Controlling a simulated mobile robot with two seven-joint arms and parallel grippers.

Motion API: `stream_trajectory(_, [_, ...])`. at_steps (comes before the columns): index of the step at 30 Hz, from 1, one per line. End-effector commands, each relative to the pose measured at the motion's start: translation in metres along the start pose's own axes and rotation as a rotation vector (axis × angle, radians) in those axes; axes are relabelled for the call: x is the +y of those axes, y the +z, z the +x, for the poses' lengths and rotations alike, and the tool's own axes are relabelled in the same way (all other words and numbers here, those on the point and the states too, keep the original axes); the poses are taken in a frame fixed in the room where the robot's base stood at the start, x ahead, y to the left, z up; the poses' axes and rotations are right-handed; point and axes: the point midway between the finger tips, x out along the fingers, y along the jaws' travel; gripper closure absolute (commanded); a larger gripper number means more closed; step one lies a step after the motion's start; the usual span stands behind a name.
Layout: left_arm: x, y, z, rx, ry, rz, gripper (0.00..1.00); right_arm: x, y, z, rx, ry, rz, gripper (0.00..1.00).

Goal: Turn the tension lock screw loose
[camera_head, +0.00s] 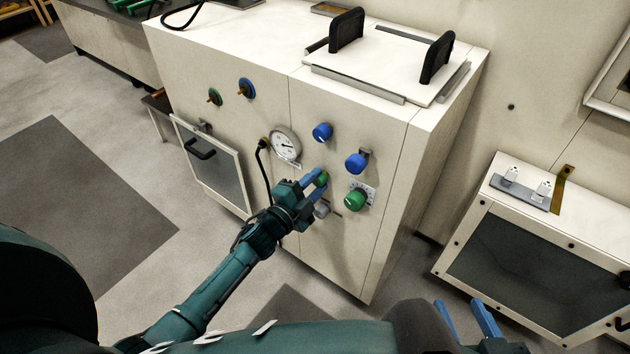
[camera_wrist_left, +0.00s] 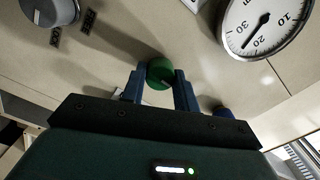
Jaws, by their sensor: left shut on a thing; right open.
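A small green knob (camera_head: 322,179) sits on the front of the white cabinet, below the round gauge. My left gripper (camera_head: 314,184) has its blue fingers shut on this knob, one on each side. I cannot read a label that names the tension lock screw. My right gripper (camera_head: 468,320) is open and empty at the bottom edge, away from the cabinet.
Close by are the gauge (camera_head: 285,143), a grey knob (camera_head: 321,209), a larger green knob (camera_head: 355,199) and two blue knobs (camera_head: 322,132) (camera_head: 356,162). A black cable (camera_head: 264,170) hangs left of my left gripper. A box with a dark window (camera_head: 530,268) stands at the right.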

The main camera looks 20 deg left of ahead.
Motion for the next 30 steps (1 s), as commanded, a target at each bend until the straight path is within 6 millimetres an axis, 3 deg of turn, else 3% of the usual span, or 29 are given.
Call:
stream_trajectory(18, [0.0009,0.0002,-0.0004,0.0,0.002,-0.047,0.93,-0.0003,0.0007,-0.0033,-0.004,0.003,0.012,0.55])
stream_trajectory(19, [0.0009,0.0002,-0.0004,0.0,0.002,-0.047,0.69,-0.0002,0.0008,-0.0032,-0.005,0.003,0.012,0.55])
stream_trajectory(27, [0.0004,0.0001,-0.0002,0.0,0.001,-0.044,0.48,0.0003,-0.0004,-0.0018,-0.002,0.003,0.01,0.55])
stream_trajectory(30, [0.0002,0.0,-0.0001,0.0,0.001,-0.044,0.48,0.0004,-0.0008,-0.0014,-0.001,0.003,0.009,0.55])
